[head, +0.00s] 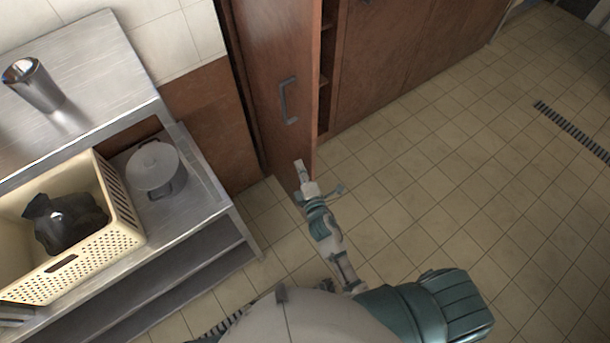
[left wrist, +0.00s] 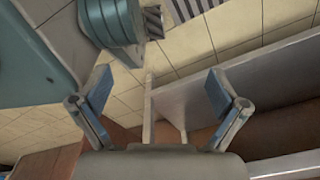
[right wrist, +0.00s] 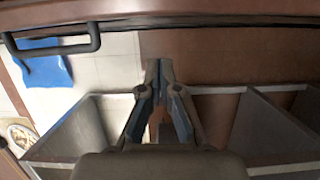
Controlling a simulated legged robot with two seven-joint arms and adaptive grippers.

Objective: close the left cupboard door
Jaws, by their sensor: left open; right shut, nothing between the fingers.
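The left cupboard door (head: 268,70) is brown wood and stands open in the head view, swung out from the cupboard (head: 385,50). Its grey bar handle (head: 288,100) is on the face turned to the left; the handle also shows at the top left of the right wrist view (right wrist: 55,45). My right gripper (head: 300,168) is shut and empty, below the handle and in front of the door's lower part; I cannot tell whether it touches. My left gripper (left wrist: 160,82) is open and empty in the left wrist view, outside the head view.
A steel counter (head: 95,65) stands at left with a metal cup (head: 33,85). A cream basket (head: 95,240) holding a dark bag and a lidded pot (head: 157,168) stand lower. The tiled floor (head: 440,170) at right is clear, with a drain grate (head: 572,130).

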